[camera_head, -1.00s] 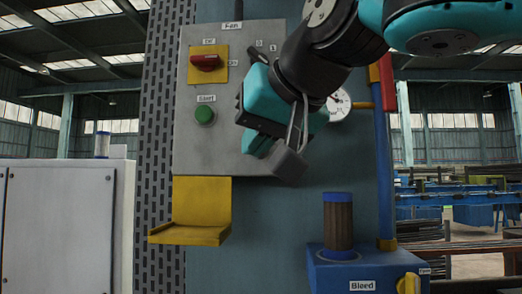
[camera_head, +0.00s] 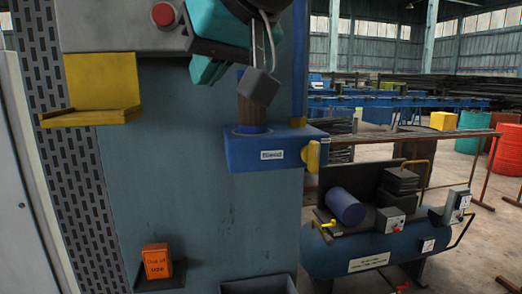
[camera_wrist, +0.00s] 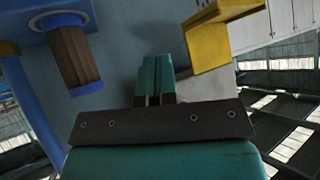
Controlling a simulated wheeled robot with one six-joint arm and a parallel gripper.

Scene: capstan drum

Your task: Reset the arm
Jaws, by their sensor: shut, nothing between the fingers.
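My gripper (camera_head: 207,70) hangs at the top of the head view, in front of the blue-grey cabinet wall (camera_head: 185,180). Its teal fingers are together with nothing between them, and they also show closed in the wrist view (camera_wrist: 156,72). Most of my arm is cut off by the top edge. The gripper appears just below the grey control panel (camera_head: 110,30) with a red button (camera_head: 163,14). I cannot tell its exact distance from the panel.
A yellow shelf (camera_head: 102,100) is left of my gripper; a blue box labelled Bleed (camera_head: 262,152) with a brown cylinder (camera_head: 252,108) is close right. An orange box (camera_head: 156,262) sits low left. A compressor-like unit (camera_head: 375,245) stands right.

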